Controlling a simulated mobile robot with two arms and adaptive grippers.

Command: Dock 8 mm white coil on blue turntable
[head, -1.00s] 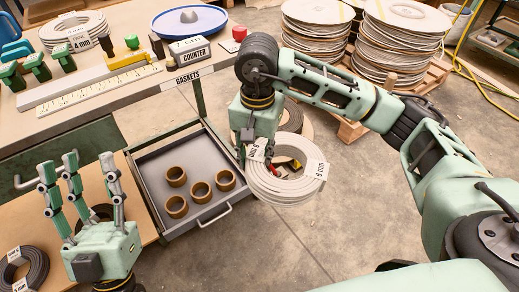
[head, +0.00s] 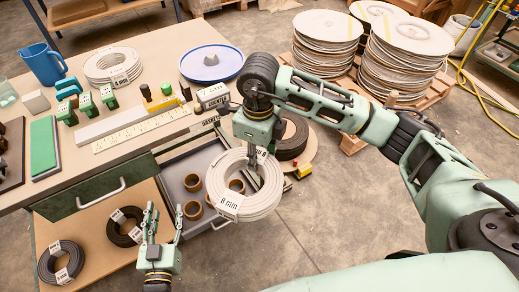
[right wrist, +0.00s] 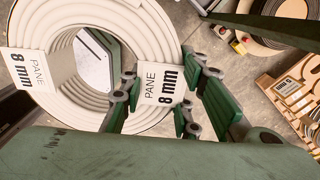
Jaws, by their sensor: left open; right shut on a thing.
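The white coil (head: 268,193) has an 8 mm tag and hangs tilted from my right gripper (head: 256,152), in front of the open drawer. In the right wrist view, the fingers (right wrist: 160,92) are shut on the near side of the coil (right wrist: 38,100), across one 8 mm tag. The blue turntable (head: 228,68) stands empty on the counter's far right corner, a grey hub at its middle. The coil is well apart from it, nearer to me. My left gripper (head: 163,214) is open and empty, fingers up, near the low shelf's right side.
Another white coil (head: 100,75) lies on the counter left of the turntable. The open drawer (head: 171,163) holds brown rings. Black coils lie on the low shelf (head: 95,205). Stacked discs stand behind.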

